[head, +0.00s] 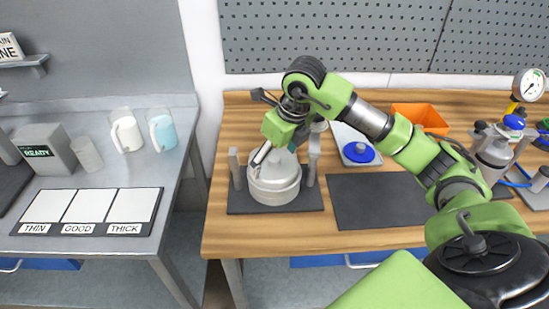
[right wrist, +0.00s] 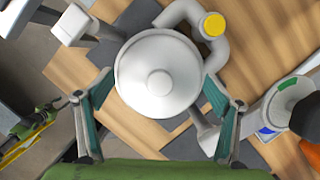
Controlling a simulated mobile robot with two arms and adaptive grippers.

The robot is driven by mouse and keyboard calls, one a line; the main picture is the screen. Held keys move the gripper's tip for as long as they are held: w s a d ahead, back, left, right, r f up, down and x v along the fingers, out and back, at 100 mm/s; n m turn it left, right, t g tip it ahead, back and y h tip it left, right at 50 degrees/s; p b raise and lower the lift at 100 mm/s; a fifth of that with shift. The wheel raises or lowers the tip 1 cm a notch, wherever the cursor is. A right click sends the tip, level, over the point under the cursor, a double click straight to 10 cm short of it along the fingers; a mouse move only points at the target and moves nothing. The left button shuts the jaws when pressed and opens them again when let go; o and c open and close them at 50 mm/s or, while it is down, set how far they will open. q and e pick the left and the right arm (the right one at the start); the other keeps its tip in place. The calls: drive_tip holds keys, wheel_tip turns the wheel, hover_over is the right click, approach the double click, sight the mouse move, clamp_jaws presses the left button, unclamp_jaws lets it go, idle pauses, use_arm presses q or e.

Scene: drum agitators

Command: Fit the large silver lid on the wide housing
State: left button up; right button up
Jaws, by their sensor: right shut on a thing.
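The large silver lid (head: 283,161) is a pale round disc with a small central knob, and it also shows in the right wrist view (right wrist: 158,78). It is above the wide housing (head: 274,192), a pale round body on a dark mat between upright posts. Any gap between lid and housing is too small to tell. My right gripper (head: 275,152) points down over the lid. In the right wrist view its fingers (right wrist: 160,88) close on the lid's opposite sides. The lid hides the housing in that view. My left gripper is not in view.
A bare dark mat (head: 375,202) lies right of the housing. Behind it are a white board with a blue round piece (head: 358,152) and an orange bin (head: 420,117). Bottles and a gauge stand at the far right. A grey table (head: 100,180) with jugs is left, across a gap.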

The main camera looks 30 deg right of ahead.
drive_tip(key=shift+b, duration=0.4)
idle(0.8)
drive_tip(key=o, duration=1.6)
drive_tip(key=shift+o, duration=0.2)
drive_tip(key=shift+f, duration=0.15)
drive_tip(key=shift+r, duration=0.3)
drive_tip(key=v, duration=1.1)
drive_tip(key=shift+r, duration=0.3)
drive_tip(key=shift+s+f, duration=0.1)
drive_tip(key=shift+s, duration=0.1)
